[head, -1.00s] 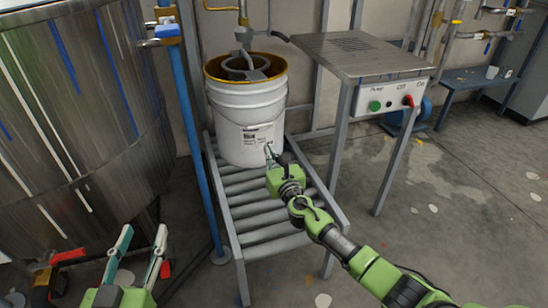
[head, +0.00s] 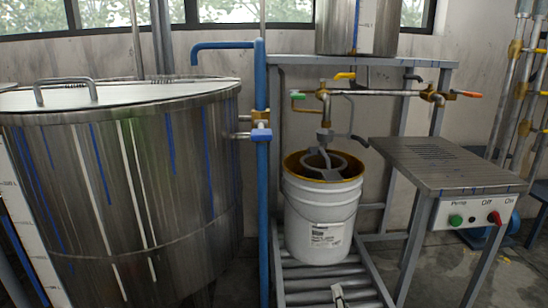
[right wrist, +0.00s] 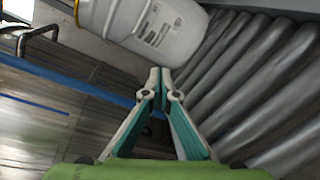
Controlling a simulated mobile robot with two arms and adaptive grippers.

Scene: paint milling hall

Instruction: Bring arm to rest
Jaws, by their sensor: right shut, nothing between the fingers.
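In the head view only the tip of my right gripper (head: 338,294) shows at the bottom edge, over the roller stand and in front of the white bucket (head: 318,215). In the right wrist view my right gripper (right wrist: 161,78) has its fingertips together with nothing between them. The bucket (right wrist: 155,28) lies beyond the tips in that view, apart from them as far as I can tell. My left gripper is out of view.
The bucket stands on the roller stand (head: 310,285) under a brass valve pipe (head: 375,93). A large steel tank (head: 120,200) fills the left, with a blue pipe (head: 262,200) beside it. A metal table with a pump switch panel (head: 475,213) stands at right.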

